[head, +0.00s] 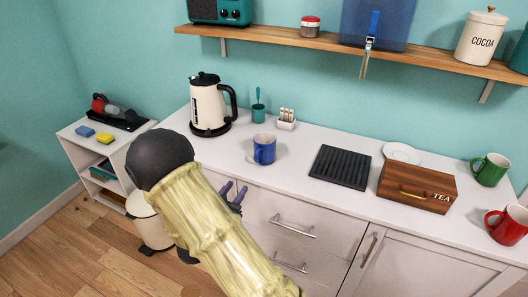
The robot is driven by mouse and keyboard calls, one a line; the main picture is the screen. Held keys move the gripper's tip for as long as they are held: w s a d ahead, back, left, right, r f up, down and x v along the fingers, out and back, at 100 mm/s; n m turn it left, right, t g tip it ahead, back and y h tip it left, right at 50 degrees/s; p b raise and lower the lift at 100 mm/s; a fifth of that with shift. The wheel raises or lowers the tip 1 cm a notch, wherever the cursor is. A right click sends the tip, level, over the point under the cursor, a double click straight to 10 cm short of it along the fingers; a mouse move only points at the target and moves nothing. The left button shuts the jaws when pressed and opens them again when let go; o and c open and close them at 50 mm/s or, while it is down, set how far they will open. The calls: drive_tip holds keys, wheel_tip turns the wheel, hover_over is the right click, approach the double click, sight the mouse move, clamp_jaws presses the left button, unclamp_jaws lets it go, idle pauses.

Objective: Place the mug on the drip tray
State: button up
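A blue mug (264,149) stands upright on the white counter, left of the black ribbed drip tray (340,167). The tray lies flat and nothing stands on it. A green mug (488,170) and a red mug (507,226) stand at the right end of the counter. My gripper (233,191) is in front of the drawers, below and to the left of the blue mug and apart from it. Its two purple fingers are spread and nothing shows between them. My arm hides part of the gripper's body.
A kettle (209,104), a teal cup (258,112) and a small rack (286,120) stand behind the blue mug. A wooden tea box (417,187) and a white plate (402,153) sit right of the tray. The counter between blue mug and tray is clear. A shelf (330,41) hangs above.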

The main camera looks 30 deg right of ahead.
drive_tip(key=p, duration=0.1)
approach(256, 160)
drive_tip(key=x, duration=0.5)
drive_tip(key=shift+w+d+f, duration=0.2)
drive_tip(key=shift+w+f, duration=0.05)
drive_tip(key=shift+f, duration=0.15)
drive_tip(key=shift+w+d+r, duration=0.2)
drive_tip(key=shift+w+d, duration=0.1)
drive_tip(key=shift+d, duration=0.15)
drive_tip(key=p+x, duration=0.1)
drive_tip(key=x, duration=0.3)
drive_tip(key=shift+w+r, duration=0.1)
clamp_jaws()
